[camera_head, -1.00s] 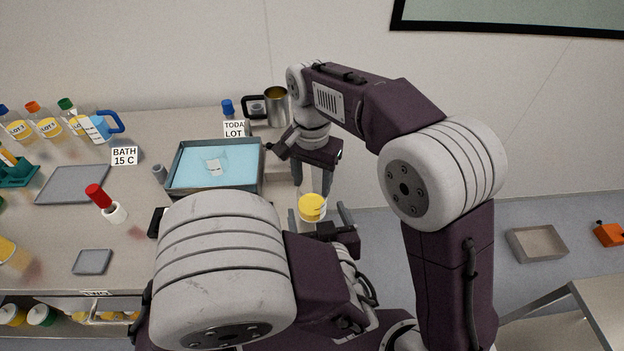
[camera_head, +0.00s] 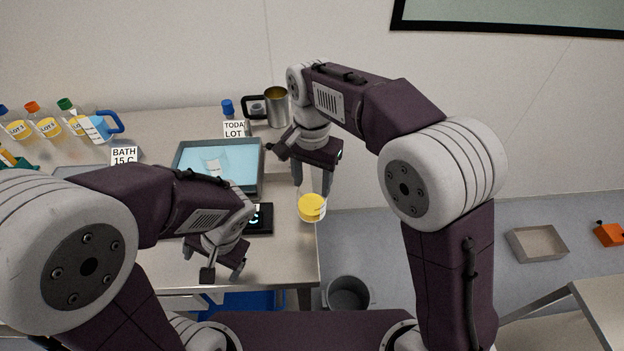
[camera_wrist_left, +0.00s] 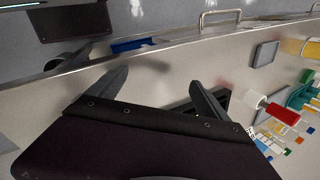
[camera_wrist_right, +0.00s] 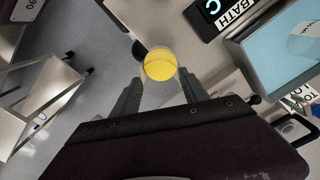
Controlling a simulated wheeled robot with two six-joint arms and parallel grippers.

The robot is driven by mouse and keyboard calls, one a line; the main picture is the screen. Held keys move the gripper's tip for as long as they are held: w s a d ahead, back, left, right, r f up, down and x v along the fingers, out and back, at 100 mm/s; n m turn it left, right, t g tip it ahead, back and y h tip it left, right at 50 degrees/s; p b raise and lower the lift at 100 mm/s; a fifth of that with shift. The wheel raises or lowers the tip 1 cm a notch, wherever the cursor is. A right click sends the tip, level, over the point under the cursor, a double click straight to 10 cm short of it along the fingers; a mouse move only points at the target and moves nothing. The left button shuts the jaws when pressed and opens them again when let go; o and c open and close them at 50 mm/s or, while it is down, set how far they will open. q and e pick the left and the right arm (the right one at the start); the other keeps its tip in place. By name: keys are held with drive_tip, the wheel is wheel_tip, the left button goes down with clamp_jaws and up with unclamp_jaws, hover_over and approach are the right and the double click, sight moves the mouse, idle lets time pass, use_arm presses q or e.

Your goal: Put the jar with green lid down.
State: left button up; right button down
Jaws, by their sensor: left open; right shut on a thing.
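The container's yellow end also shows in the right wrist view (camera_wrist_right: 160,65). No green lid shows on it; its upper part is hidden by the fingers. A green-capped bottle (camera_head: 66,103) stands at the back left of the bench, beside orange- and blue-capped ones. My left gripper (camera_head: 222,272) is open and empty over the bench's front; its spread fingers show in the left wrist view (camera_wrist_left: 158,95).
A blue water bath (camera_head: 220,158) stands mid-bench, with a black device with a display (camera_head: 260,218) before it. A metal mug (camera_head: 276,107) and a blue-capped bottle (camera_head: 228,108) stand behind. A grey bin (camera_head: 348,292) is on the floor.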

use_arm(q)
drive_tip(key=shift+s+f+h, duration=0.2)
drive_tip(key=shift+s+h, duration=0.05)
drive_tip(key=shift+h, duration=0.55)
drive_tip(key=d+n, duration=0.1)
drive_tip(key=w+d+f+n+h, duration=0.1)
drive_tip(key=d+n+h, duration=0.1)
drive_tip(key=shift+w+f+t, duration=0.25)
drive_tip(key=shift+w+t, duration=0.05)
drive_tip(key=shift+w+d+n+h, duration=0.2)
drive_tip(key=shift+n+h, duration=0.1)
drive_tip(key=shift+h, duration=0.1)
drive_tip(key=shift+w, duration=0.35)
drive_tip(key=shift+w+d, duration=0.1)
drive_tip(key=shift+d, duration=0.2)
drive_tip(key=shift+a, duration=0.1)
